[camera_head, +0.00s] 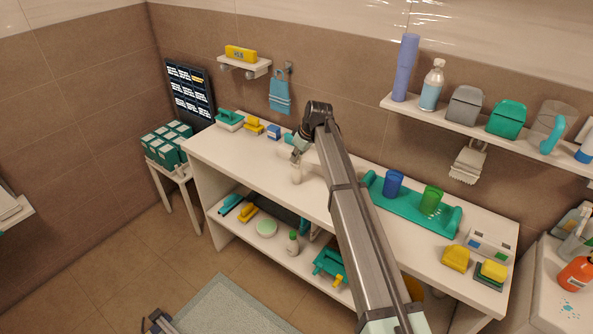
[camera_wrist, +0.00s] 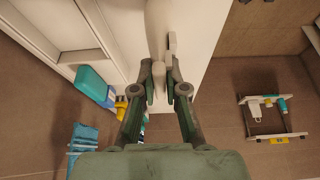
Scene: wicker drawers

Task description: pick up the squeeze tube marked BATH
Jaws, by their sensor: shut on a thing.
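My gripper (camera_head: 300,149) is over the left half of the white counter, at the end of my arm. In the wrist view my gripper (camera_wrist: 160,92) has its two fingers closed on a narrow pale thing (camera_wrist: 158,74). In the head view a pale, roughly cylindrical thing (camera_head: 297,173) shows just below my gripper, at the counter top. I cannot tell whether it rests on the counter or hangs clear. No BATH marking can be read in either view, so I cannot tell if this is the squeeze tube.
The white counter (camera_head: 235,152) has a teal tray (camera_head: 405,208) with blue and green cups on the right. Yellow and teal items stand at its back left. A wall shelf (camera_head: 480,128) holds bottles and scoops. A lower shelf (camera_head: 245,238) holds brushes and a bottle.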

